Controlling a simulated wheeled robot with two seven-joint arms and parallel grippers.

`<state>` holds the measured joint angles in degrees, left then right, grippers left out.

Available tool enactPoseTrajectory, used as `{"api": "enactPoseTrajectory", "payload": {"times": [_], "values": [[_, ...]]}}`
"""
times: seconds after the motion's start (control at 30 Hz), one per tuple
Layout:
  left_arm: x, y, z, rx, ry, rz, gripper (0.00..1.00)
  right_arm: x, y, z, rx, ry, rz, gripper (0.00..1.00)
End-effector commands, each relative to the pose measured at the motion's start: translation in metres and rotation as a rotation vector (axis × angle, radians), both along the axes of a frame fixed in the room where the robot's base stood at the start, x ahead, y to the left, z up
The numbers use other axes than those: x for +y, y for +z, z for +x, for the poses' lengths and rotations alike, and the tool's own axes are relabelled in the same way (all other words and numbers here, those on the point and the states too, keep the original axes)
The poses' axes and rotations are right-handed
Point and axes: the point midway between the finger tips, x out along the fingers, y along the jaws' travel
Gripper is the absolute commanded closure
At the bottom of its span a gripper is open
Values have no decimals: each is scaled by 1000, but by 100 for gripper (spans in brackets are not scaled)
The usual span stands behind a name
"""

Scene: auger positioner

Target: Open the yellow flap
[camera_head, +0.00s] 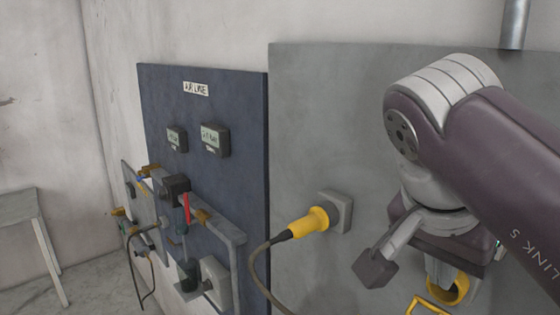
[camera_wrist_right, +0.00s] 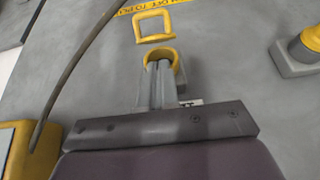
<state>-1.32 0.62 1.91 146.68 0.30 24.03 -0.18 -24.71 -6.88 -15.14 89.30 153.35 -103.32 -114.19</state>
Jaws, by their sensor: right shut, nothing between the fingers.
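In the head view, my right gripper (camera_head: 438,278) points down in front of the grey panel. Its light grey fingers (camera_wrist_right: 160,78) lie side by side, shut and empty. A yellow ring (camera_head: 456,290) is at the fingertips; it also shows in the wrist view (camera_wrist_right: 178,60), curving around the far end of the fingers. I cannot tell whether they touch. Just beyond it is a squarish yellow loop (camera_wrist_right: 155,38), seen in the head view at the lower edge (camera_head: 428,304). Which of these is the flap is not clear. My left gripper is not in view.
A yellow plug (camera_head: 310,222) with a hanging dark cable (camera_head: 256,272) sits in a grey socket left of my gripper. Further left is a blue panel (camera_head: 205,100) with gauges and pipework. In the wrist view, a yellow-topped grey fitting (camera_wrist_right: 293,62) stands at right.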

Motion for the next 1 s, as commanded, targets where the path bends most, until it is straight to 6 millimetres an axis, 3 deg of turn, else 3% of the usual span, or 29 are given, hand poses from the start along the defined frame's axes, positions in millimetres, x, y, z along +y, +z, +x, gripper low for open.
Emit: {"api": "enactPoseTrajectory", "payload": {"times": [0.4,1.0], "values": [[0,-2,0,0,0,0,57,0,-2,0,0,0,0,100],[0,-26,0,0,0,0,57,0,-31,0,-1,0,1,100]]}}
